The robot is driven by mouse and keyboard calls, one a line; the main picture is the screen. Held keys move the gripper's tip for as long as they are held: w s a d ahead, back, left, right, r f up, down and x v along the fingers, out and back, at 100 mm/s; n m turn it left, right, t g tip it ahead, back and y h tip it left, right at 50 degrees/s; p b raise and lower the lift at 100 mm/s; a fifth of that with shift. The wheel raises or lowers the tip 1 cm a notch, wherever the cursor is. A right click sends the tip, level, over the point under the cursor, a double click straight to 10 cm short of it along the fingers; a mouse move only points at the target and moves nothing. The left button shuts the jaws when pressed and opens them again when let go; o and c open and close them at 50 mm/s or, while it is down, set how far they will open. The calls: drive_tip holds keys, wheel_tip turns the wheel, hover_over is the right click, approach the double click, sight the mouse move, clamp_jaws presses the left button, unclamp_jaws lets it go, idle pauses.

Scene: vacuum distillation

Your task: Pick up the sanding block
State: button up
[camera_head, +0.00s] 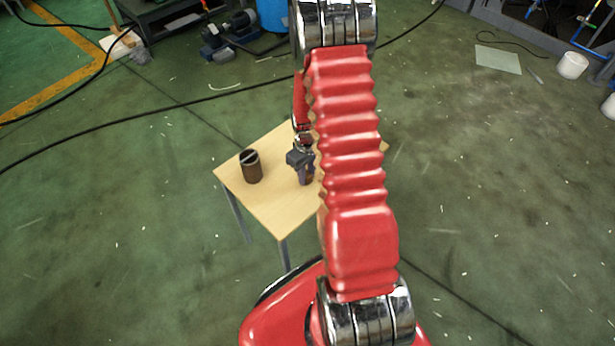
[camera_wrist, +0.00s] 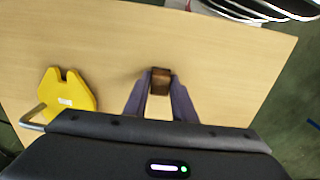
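The sanding block, a small dark brown block (camera_wrist: 160,82), shows in the wrist view near the middle of the wooden table (camera_wrist: 225,60). My gripper (camera_wrist: 160,88) points down at it, with one purple-grey finger on each side. The fingertips appear to touch the block's sides. Whether the block is resting on the table or slightly raised cannot be told. In the head view my gripper (camera_head: 304,176) is low over the table, right of a dark brown cup-like container (camera_head: 250,169); my red arm hides the table's right part.
A yellow notched object (camera_wrist: 66,96) with a metal bar beside it lies left of my gripper in the wrist view. A pale item with cables or rods (camera_wrist: 255,8) shows past the table's far edge. The floor around the small table is mostly clear, with a black cable (camera_head: 150,113) across it.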

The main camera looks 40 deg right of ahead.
sight(307, 174)
clamp_jaws()
drive_tip(key=shift+r, duration=5)
drive_tip(key=shift+c, duration=0.2)
unclamp_jaws()
drive_tip(key=shift+w, duration=0.1)
drive_tip(key=c, duration=0.4)
drive_tip(key=w+a+r, duration=0.3)
drive_tip(key=a+r, duration=0.1)
drive_tip(key=a, duration=0.3)
drive_tip(key=w+a+r+m, duration=0.1)
drive_tip(key=w+a+r, duration=0.3)
drive_tip(key=a, duration=0.3)
drive_tip(key=w+a+r, duration=0.3)
drive_tip(key=a+r, duration=0.3)
drive_tip(key=a, duration=0.2)
drive_tip(key=shift+w+m, duration=0.2)
drive_tip(key=shift+m, duration=0.1)
